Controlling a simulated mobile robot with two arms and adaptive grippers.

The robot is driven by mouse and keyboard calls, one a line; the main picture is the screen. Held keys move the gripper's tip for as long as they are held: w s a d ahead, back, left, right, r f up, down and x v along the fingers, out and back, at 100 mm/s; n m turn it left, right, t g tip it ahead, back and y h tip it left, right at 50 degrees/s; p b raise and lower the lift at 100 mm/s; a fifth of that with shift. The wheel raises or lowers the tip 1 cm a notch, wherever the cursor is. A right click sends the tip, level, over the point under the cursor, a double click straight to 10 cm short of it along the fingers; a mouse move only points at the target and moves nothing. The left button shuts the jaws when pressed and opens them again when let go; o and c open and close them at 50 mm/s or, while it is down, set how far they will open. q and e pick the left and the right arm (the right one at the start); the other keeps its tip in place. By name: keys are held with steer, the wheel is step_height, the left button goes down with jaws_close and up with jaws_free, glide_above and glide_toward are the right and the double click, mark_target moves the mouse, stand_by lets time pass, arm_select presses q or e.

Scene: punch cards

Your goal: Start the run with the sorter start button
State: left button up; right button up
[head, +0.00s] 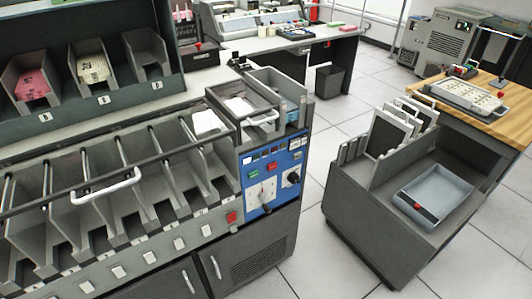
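The card sorter (160,205) fills the left and middle of the head view, with a row of open grey pockets along its front. Its blue control panel (276,205) is at the right end. A small green button (254,169) is at the upper left of the panel, with a red button (270,166) to its right. A dial and a black knob (292,178) are below. Another red button (232,217) is at the panel's lower left side. Labels are too small to read, so which one is the start button is not marked legibly. Neither gripper shows.
A card hopper (244,108) sits on top of the sorter's right end. A grey cart (365,222) with a blue-grey tray (432,195) stands to the right, with clear tiled floor between. A wooden table (510,125) and a desk are behind.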

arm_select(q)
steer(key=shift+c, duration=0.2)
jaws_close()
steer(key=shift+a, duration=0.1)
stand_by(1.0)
